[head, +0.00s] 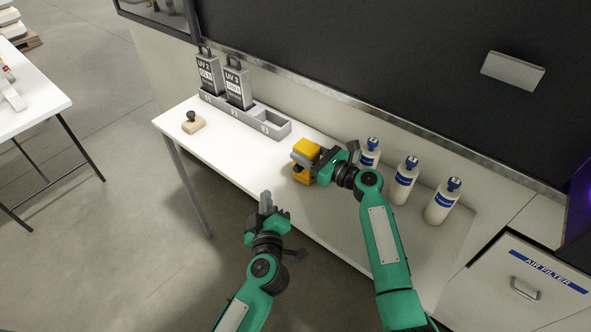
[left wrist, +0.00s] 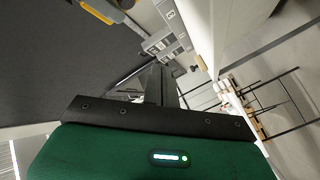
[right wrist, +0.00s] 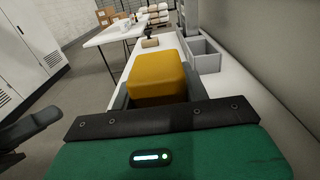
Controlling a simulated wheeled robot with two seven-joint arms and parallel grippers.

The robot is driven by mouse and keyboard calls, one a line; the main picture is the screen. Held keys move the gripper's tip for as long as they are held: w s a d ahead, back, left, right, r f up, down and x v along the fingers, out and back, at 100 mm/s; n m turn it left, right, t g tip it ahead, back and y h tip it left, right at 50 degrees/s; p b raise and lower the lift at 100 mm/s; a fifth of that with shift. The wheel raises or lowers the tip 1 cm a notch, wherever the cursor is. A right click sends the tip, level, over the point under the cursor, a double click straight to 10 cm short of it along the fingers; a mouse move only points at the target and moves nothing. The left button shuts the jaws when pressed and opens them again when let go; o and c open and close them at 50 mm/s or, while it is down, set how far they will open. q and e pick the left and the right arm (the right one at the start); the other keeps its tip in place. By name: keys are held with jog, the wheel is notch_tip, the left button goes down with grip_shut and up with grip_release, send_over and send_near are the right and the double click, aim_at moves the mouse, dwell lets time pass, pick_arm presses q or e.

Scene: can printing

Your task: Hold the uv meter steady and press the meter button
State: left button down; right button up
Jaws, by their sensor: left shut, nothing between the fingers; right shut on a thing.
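A yellow block, which I take to be the uv meter (head: 306,148), is held above the white table in my right gripper (head: 301,162). The right gripper is shut on it, with a finger across its side. In the right wrist view the yellow meter (right wrist: 157,77) fills the space between the fingers. A yellow part of it (left wrist: 103,10) shows at the top edge of the left wrist view. My left gripper (head: 266,200) is shut and empty, in front of the table edge, lower left of the meter and apart from it. I cannot make out the meter button.
A stamp-like block (head: 193,123) sits at the table's left end. Three white bottles (head: 404,183) stand right of my right gripper.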

aim_at(298, 168)
pick_arm(q)
jog(key=shift+s+f+n+y, duration=0.15)
jog(key=shift+f+n+y, duration=0.15)
jog(key=shift+n, duration=0.3)
jog(key=shift+w+d, duration=0.85)
jog(key=shift+w, duration=0.35)
jog(key=shift+w+d, duration=0.9)
jog(key=shift+w, duration=0.3)
jog(key=shift+w+d, duration=0.85)
jog(key=shift+w, duration=0.35)
jog(key=shift+w+d, duration=0.25)
jog(key=shift+w, duration=0.05)
